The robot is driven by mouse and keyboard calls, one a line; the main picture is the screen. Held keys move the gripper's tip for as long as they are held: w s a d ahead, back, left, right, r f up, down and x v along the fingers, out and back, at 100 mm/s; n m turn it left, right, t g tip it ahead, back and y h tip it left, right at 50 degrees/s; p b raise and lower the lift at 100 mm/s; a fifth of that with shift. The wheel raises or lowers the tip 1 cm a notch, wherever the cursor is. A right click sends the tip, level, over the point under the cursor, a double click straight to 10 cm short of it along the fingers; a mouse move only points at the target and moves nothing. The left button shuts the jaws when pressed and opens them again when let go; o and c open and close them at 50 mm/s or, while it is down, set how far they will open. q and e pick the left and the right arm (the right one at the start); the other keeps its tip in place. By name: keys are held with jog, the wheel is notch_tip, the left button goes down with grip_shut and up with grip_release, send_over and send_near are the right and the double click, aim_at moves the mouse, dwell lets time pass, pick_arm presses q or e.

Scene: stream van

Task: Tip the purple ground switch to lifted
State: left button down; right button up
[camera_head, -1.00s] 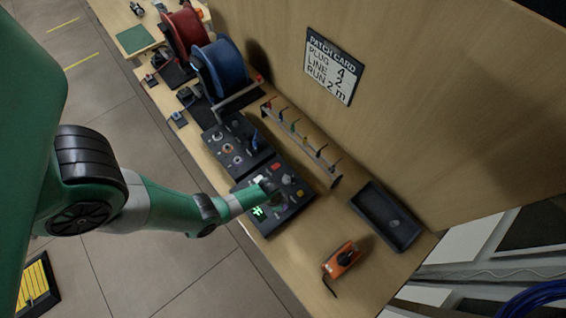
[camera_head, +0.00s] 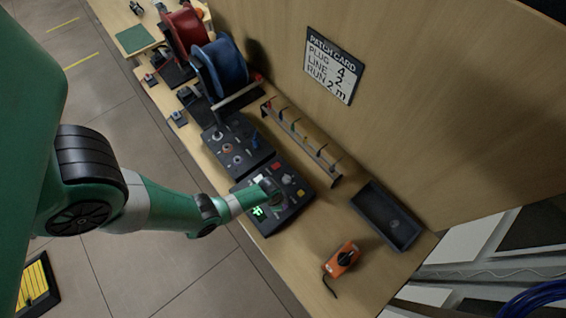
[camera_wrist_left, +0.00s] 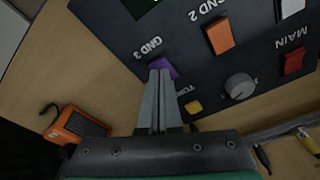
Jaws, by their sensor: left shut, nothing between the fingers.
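The purple ground switch (camera_wrist_left: 161,67) is a small rocker marked GND 3 on the dark control panel (camera_wrist_left: 120,40) in the left wrist view. My left gripper (camera_wrist_left: 159,76) is shut and empty, with its fingertips at the purple switch and partly covering it. I cannot tell whether they touch it or which way it is tipped. In the head view, my left gripper (camera_head: 270,188) is over the panel (camera_head: 292,207) and hides the purple switch there. My right gripper is in neither view.
Close by on the panel are an orange GND 2 switch (camera_wrist_left: 219,36), a red MAIN switch (camera_wrist_left: 293,62), a grey knob (camera_wrist_left: 239,86) and a yellow button (camera_wrist_left: 194,106). An orange device (camera_head: 343,259) and a dark tray (camera_head: 388,216) lie to the right.

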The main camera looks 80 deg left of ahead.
pick_arm(q)
jog(key=shift+f+b, duration=0.65)
jog(key=shift+f, duration=0.1)
jog(key=shift+r, duration=0.1)
notch_tip(320, 180, up, 7)
jog(key=p, duration=0.7)
dwell(0.5)
